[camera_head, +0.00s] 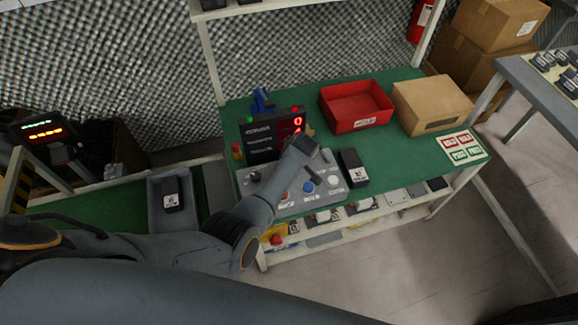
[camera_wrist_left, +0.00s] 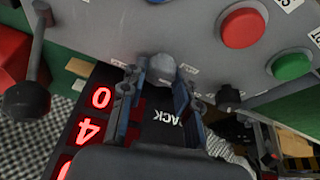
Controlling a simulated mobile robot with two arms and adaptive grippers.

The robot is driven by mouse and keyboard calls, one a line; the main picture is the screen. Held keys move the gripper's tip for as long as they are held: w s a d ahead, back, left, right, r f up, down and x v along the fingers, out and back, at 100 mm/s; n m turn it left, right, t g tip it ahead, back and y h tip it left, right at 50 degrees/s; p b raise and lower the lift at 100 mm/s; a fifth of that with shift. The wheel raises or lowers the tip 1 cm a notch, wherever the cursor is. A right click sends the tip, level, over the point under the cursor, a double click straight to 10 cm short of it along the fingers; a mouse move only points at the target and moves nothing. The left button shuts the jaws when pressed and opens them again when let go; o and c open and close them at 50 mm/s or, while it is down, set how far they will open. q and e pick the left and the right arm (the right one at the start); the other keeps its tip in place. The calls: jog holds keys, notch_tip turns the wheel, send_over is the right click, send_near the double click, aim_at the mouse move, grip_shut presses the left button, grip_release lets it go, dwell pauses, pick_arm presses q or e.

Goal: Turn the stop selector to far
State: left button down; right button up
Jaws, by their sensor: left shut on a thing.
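The grey control panel (camera_head: 290,202) lies on the green workbench, with buttons and knobs on its face. In the left wrist view, a rounded grey knob (camera_wrist_left: 161,62), which looks like the stop selector, sits on the panel (camera_wrist_left: 200,25) between small labels I cannot read. My left gripper (camera_wrist_left: 160,76) has one finger on each side of the knob and is shut on it. Which way the knob points cannot be told. In the head view my left gripper (camera_head: 312,148) reaches over the panel's back part and hides the knob. My right gripper is not in view.
A red button (camera_wrist_left: 242,28), a green button (camera_wrist_left: 291,66) and a black ball-ended lever (camera_wrist_left: 27,100) are near the knob. A display (camera_head: 262,148) with red digits stands behind the panel. A red bin (camera_head: 335,122), a cardboard box (camera_head: 432,96) and a black device (camera_head: 353,168) are to the right.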

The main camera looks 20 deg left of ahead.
pick_arm(q)
jog(key=c, duration=1)
grip_release()
